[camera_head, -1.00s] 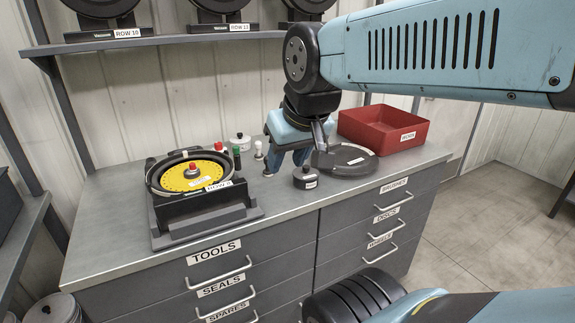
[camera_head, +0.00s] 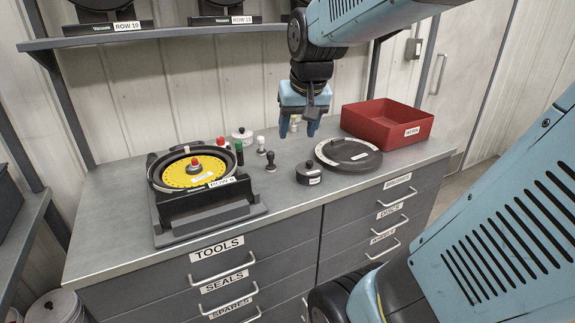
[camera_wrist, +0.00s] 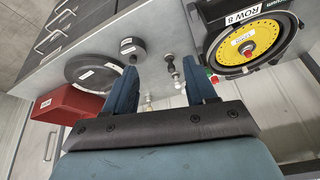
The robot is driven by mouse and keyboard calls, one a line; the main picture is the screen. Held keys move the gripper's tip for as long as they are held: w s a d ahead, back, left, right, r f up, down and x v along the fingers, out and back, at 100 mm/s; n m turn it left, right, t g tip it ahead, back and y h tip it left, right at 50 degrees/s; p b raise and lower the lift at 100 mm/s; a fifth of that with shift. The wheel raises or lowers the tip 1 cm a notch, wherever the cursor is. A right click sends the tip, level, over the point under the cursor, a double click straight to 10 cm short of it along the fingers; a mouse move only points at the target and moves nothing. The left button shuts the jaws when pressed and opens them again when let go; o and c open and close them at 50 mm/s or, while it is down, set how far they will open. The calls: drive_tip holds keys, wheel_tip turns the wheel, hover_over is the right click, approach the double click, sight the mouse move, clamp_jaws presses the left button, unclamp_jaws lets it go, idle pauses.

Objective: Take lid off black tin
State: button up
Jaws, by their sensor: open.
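The black tin (camera_head: 309,173) is a small round container with a knobbed lid and a white label, standing on the grey worktop. Its lid is on. In the wrist view the black tin (camera_wrist: 131,47) lies just beyond the left fingertip. My gripper (camera_head: 299,130) is open and empty above the worktop, behind the tin in the head view. In the wrist view its two blue fingers (camera_wrist: 160,72) are apart with bare worktop and a small dark-knobbed stamp between them.
A large black disc (camera_head: 349,154) lies right of the tin, in front of a red bin (camera_head: 387,123). The seed meter with a yellow disc (camera_head: 193,173) stands left. The worktop's front middle is clear.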

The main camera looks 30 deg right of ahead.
sight(310, 162)
drive_tip(key=w+d+f+m+g+h, duration=0.1)
drive_tip(key=w+d+f+m, duration=0.15)
drive_tip(key=w+d, duration=0.3)
drive_tip(key=w+d+f+m+g, duration=0.1)
drive_tip(key=w+d+f, duration=0.35)
drive_tip(key=w, duration=0.25)
drive_tip(key=x, duration=0.9)
drive_tip(key=d+x, duration=0.1)
drive_tip(key=x, duration=0.3)
drive_tip(key=shift+w+d, duration=0.1)
drive_tip(key=shift+w, duration=0.05)
drive_tip(key=shift+c, duration=0.4)
clamp_jaws()
